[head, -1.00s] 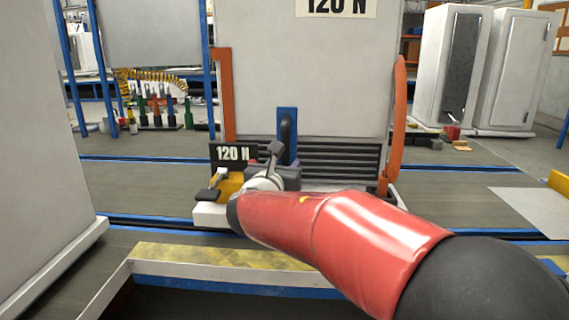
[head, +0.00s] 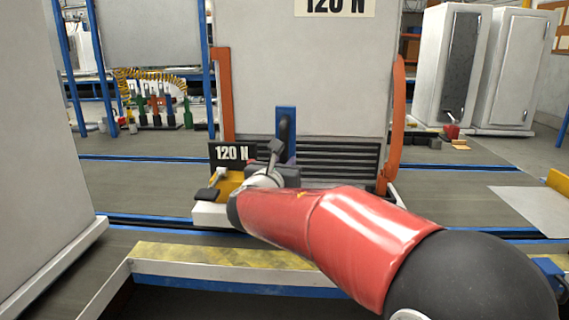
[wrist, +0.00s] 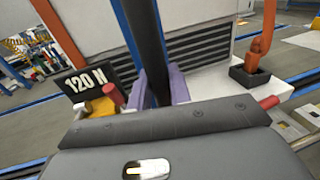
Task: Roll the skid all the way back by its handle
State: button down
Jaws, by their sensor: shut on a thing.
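The skid (head: 212,215) is a low white base with a black slatted front. It carries a tall grey cabinet (head: 310,80) between orange posts. Its handle is a dark upright bar on a blue bracket (head: 286,122); the bar (wrist: 146,45) also shows in the wrist view. My gripper (head: 284,165) is shut on this bar, with purple finger pads on both sides of it in the wrist view (wrist: 160,88). The lower end of the bar is hidden behind my gripper body.
A "120 N" plate (head: 233,153) and a yellow part with a black pedal (head: 207,194) sit left of the handle. A yellow-topped ledge (head: 215,255) runs in front of the skid. A large grey block (head: 40,130) stands close on the left. Blue-edged floor tracks cross both sides.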

jog(key=a+p, duration=0.3)
jog(key=a, duration=1)
jog(key=shift+a, duration=0.15)
jog(key=shift+w+r, duration=0.1)
jog(key=c, duration=1.3)
grip_release()
jog(key=shift+a+y, duration=0.15)
jog(key=shift+y, duration=0.15)
jog(key=shift+c, duration=0.2)
jog(key=v, duration=0.7)
jog(key=shift+s+b, duration=0.3)
jog(key=shift+s, duration=0.1)
